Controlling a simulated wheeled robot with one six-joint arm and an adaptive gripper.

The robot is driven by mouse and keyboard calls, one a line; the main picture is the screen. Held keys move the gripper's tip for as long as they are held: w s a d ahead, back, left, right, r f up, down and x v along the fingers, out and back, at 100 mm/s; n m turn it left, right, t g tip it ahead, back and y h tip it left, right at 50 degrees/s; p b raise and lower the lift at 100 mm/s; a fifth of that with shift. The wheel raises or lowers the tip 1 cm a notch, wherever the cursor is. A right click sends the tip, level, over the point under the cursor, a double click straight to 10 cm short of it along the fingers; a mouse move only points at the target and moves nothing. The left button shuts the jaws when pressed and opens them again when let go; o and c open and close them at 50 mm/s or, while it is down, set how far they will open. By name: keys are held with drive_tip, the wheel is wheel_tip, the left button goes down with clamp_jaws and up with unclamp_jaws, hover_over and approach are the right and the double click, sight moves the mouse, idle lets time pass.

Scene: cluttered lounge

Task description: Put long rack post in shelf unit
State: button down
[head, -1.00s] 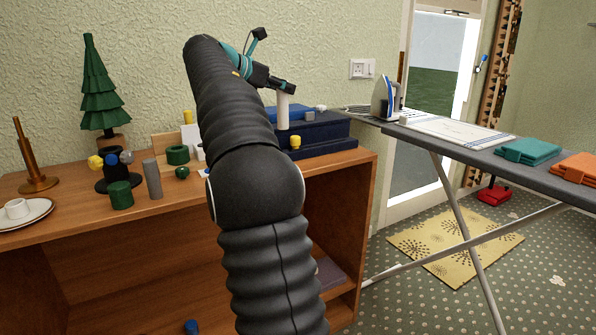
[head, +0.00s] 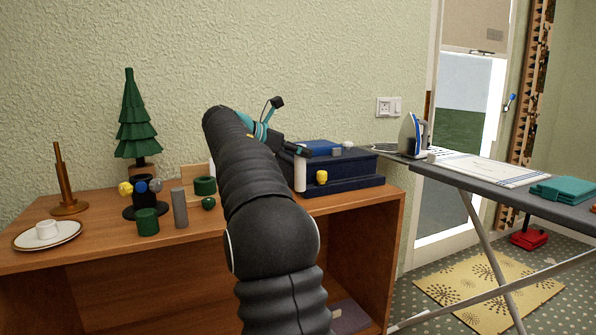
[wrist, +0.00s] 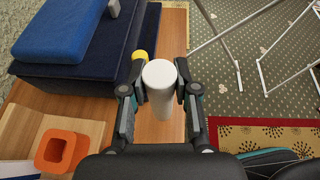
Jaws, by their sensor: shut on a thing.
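My gripper (wrist: 159,92) is shut on a white cylindrical post (wrist: 160,78), which I take to be the long rack post. The post also shows in the head view (head: 300,175), upright in front of the dark blue box. Whether its lower end touches the wood is unclear. The wooden shelf unit (head: 110,250) stands below, with a cluttered top and an open bay (head: 345,250) under it. My arm hides the middle of the unit.
A yellow piece (head: 322,177) is close beside the post, by the dark blue box (head: 350,183). A grey cylinder (head: 180,208) and green pieces (head: 147,222) stand left of my arm. An orange square ring (wrist: 62,150) is near in the wrist view. An ironing board (head: 490,185) stands right.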

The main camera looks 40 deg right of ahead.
sight(298, 166)
drive_tip(key=shift+w+a+f+b, duration=0.15)
drive_tip(key=shift+f+b, duration=0.5)
drive_tip(key=shift+f, duration=1.5)
drive_tip(key=shift+f, duration=0.15)
drive_tip(key=c, duration=0.9)
unclamp_jaws()
drive_tip(key=shift+o, duration=0.2)
drive_tip(key=shift+a+r, duration=0.1)
drive_tip(key=shift+r, duration=0.1)
drive_tip(key=p+v, duration=0.1)
drive_tip(key=v, duration=1.1)
drive_tip(key=shift+p, duration=0.35)
